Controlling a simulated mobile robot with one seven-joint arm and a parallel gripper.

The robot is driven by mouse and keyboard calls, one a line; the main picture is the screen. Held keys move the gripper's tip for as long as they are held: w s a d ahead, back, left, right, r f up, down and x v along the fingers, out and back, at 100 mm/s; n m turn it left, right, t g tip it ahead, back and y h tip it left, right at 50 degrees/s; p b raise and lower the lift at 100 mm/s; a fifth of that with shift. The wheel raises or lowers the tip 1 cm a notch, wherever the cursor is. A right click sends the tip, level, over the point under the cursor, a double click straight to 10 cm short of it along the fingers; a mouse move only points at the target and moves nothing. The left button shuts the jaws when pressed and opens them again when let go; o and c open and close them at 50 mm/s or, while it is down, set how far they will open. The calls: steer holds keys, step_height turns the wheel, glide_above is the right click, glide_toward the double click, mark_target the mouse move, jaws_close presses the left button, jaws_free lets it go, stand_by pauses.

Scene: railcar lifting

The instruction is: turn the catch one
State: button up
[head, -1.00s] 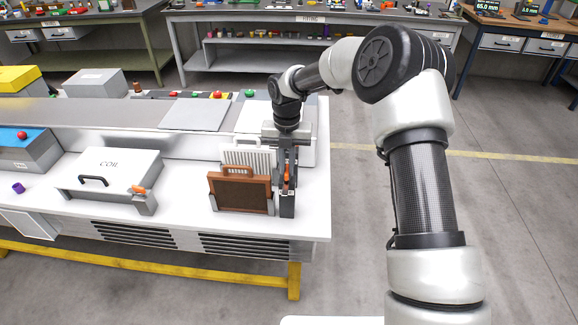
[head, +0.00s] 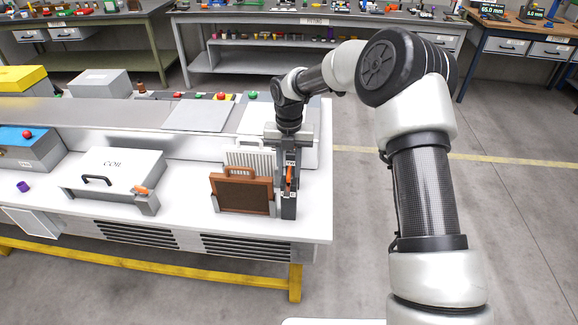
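An orange catch (head: 289,178) stands upright on a grey post (head: 289,208) at the right end of the white bench. A brown framed panel (head: 243,196) with a handle on top stands just left of the post. My gripper (head: 290,162) points down over the top of the post, at the upper part of the catch. The fingers are small and overlap the catch and post, so I cannot tell whether they are apart or closed on it. A second orange catch (head: 142,190) lies at the front right corner of the grey COIL box (head: 115,169).
A white ribbed panel (head: 250,156) stands behind the brown one. A blue-topped box (head: 28,146) with a red knob and a small purple part (head: 22,186) are at the left. Floor right of the bench (head: 350,220) is clear.

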mark_target(289, 171)
steer(key=shift+r, duration=0.1)
step_height(289, 171, up, 17)
steer(key=shift+b, duration=0.35)
steer(key=shift+r, duration=0.15)
steer(key=s+d+r+m+t+h, duration=0.1)
steer(key=s+d+r+m+t, duration=0.1)
steer(key=s+d+r+m, duration=0.5)
steer(key=s+d+r+m+t, duration=0.1)
steer(key=s+d+r+m, duration=0.25)
steer(key=s+m, duration=0.65)
steer(key=s+d+f+m+t, duration=0.1)
steer(key=s+d+m, duration=0.2)
steer(key=s+m, duration=0.4)
steer(key=s+d+f+m+t+y, duration=0.1)
steer(key=s+d+m, duration=0.2)
steer(key=s+m, duration=0.5)
steer(key=m, duration=0.3)
steer(key=shift+s+d+f+t, duration=0.15)
steer(key=shift+s+f+t, duration=0.05)
steer(key=shift+f+t, duration=0.15)
